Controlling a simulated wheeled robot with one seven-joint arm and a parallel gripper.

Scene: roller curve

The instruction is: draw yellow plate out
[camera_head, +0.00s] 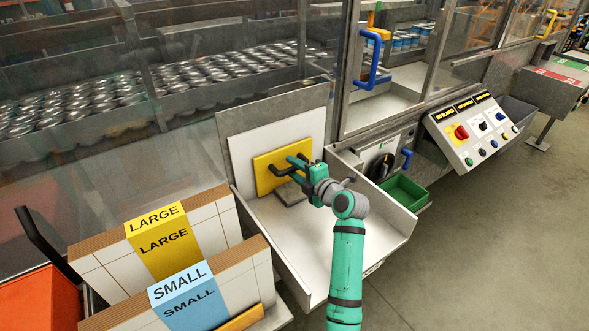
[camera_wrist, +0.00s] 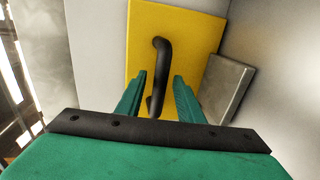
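The yellow plate (camera_head: 264,179) stands upright against a white panel at the back of a white-floored metal tray, in the head view. It also shows in the wrist view (camera_wrist: 200,40), with a black bar handle (camera_wrist: 161,60) on its face. My gripper (camera_head: 293,169) is in front of the plate at the handle. In the wrist view my two green fingers (camera_wrist: 158,92) are apart, one on each side of the handle's lower part. I see gaps between the fingers and the handle.
A grey metal block (camera_wrist: 226,88) sits beside the plate's lower edge. The white tray floor (camera_head: 330,235) is clear. LARGE (camera_head: 165,240) and SMALL (camera_head: 190,297) carton stacks stand at left. A green bin (camera_head: 404,193) and a control panel (camera_head: 472,130) are at right.

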